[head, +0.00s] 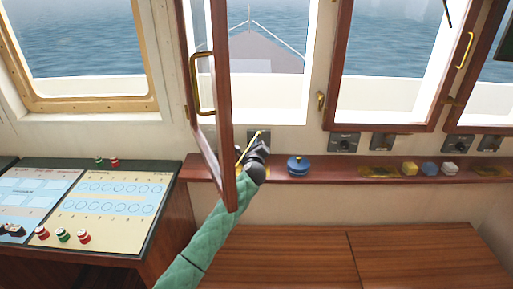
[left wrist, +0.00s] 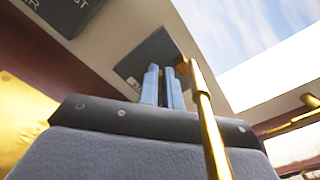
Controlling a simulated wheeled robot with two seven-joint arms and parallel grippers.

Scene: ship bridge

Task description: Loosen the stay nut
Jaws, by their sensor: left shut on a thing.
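My left gripper (head: 256,147) reaches from below to the wall just over the ledge, beside the open middle window sash (head: 221,90). A thin brass stay bar (head: 251,148) shows next to it. In the left wrist view the blue fingers (left wrist: 165,84) are close together at a dark wall plate (left wrist: 150,62), shut on the stay nut, which they almost wholly hide. The brass stay bar (left wrist: 208,125) runs past the fingers on the right. My right gripper is in neither view.
The swung-out sash with its brass handle (head: 203,82) stands close left of my gripper. On the wooden ledge (head: 330,168) are a blue round-lidded item (head: 298,165), a yellow block (head: 409,168) and a blue block (head: 430,169). A control console (head: 100,205) stands at left.

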